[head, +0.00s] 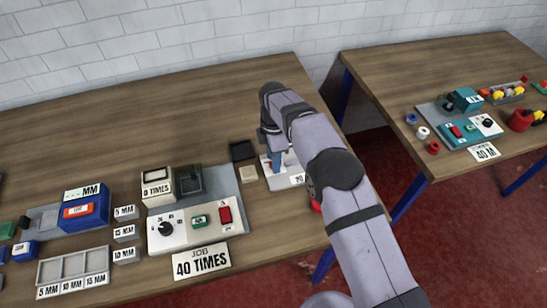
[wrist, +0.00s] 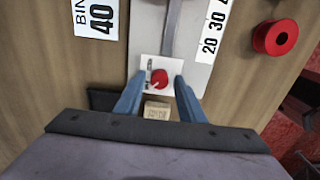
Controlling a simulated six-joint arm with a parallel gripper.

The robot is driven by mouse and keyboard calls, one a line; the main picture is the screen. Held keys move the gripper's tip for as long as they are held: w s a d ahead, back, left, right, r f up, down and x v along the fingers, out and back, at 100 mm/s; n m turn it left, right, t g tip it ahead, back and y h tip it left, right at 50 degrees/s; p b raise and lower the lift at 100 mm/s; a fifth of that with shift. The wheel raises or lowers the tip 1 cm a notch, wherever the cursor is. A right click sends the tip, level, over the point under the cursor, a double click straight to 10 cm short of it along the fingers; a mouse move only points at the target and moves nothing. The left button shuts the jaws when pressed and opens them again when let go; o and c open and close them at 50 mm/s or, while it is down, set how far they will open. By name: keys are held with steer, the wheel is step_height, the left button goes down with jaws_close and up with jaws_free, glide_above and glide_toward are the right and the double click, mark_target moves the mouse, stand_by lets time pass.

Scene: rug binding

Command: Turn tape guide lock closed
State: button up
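The tape guide lock is a round red knob (wrist: 159,79) on a small white plate (wrist: 149,91) with dark marks on its left side. A pale line on the knob points to the lower left in the wrist view. My gripper (wrist: 160,80) is open, with one blue finger on each side of the knob and small gaps to it. I cannot tell how high the tips are above the plate. In the head view my gripper (head: 275,158) is over the grey guide base (head: 290,180), and my arm hides the knob.
A grey bar (wrist: 173,28) runs beyond the knob, beside a 20-30-40 scale (wrist: 214,30). A wooden block (wrist: 156,111) and a dark block (wrist: 101,100) lie near the fingers. A control panel (head: 195,228) stands left in the head view.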

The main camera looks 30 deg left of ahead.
steer(key=c, duration=0.7)
steer(key=shift+c, duration=0.2)
steer(key=shift+m, duration=0.4)
steer(key=m+b, duration=0.1)
steer(key=m, duration=0.1)
steer(key=shift+m, duration=0.3)
steer(key=m, duration=0.3)
steer(key=shift+m, duration=0.4)
steer(key=m, duration=1)
steer(key=shift+m, duration=0.3)
steer(key=shift+r, duration=0.1)
